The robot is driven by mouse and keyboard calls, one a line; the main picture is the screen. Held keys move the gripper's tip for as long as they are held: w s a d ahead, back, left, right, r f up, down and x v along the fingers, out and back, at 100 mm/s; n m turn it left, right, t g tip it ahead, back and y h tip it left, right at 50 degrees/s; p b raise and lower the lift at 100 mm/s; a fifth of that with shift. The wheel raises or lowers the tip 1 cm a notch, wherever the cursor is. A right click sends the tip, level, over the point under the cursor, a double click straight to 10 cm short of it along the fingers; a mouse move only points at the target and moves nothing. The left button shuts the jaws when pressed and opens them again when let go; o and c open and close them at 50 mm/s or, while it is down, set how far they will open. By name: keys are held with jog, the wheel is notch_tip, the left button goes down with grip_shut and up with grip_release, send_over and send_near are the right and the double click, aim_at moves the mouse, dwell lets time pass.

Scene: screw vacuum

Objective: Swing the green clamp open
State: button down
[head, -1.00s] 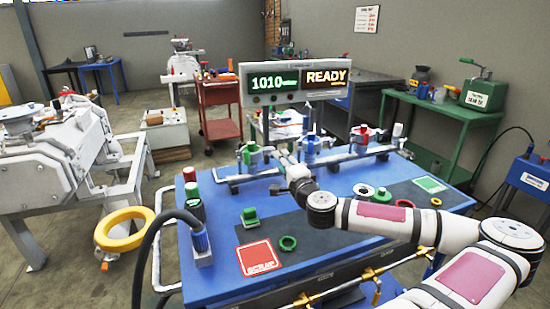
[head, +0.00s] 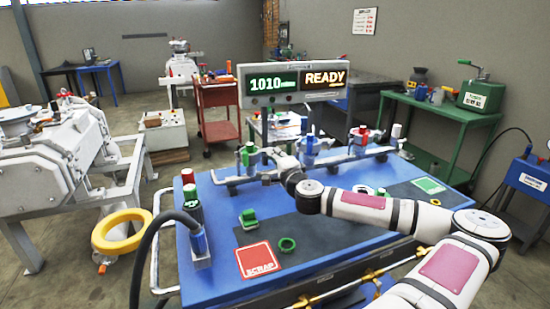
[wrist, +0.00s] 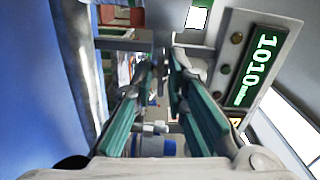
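The green clamp (head: 247,157) is on the leftmost fitting of the pipe row, at the back left of the blue bench (head: 215,262) in the head view. My gripper (head: 271,154) is just right of it, low beside the fitting; my wrist partly hides this area. In the wrist view my gripper (wrist: 162,72) has its two teal-lined fingers apart with a narrow gap at the tips. I see nothing held between them. I cannot make out the green clamp in the wrist view, nor whether a finger touches it. A blue and white part (wrist: 155,146) shows below the fingers.
A blue-topped fitting (head: 310,145) and a red-topped one (head: 359,137) stand farther right along the pipe. The display panel (head: 293,84) rises behind them. A loose green clamp (head: 249,218) and a green ring (head: 287,245) lie on the dark mat in front.

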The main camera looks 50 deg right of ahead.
jog(key=shift+n, duration=0.4)
jog(key=shift+r+n+p, duration=0.15)
jog(key=shift+n+p, duration=1.25)
jog(key=shift+n, duration=2)
jog(key=shift+a, duration=0.15)
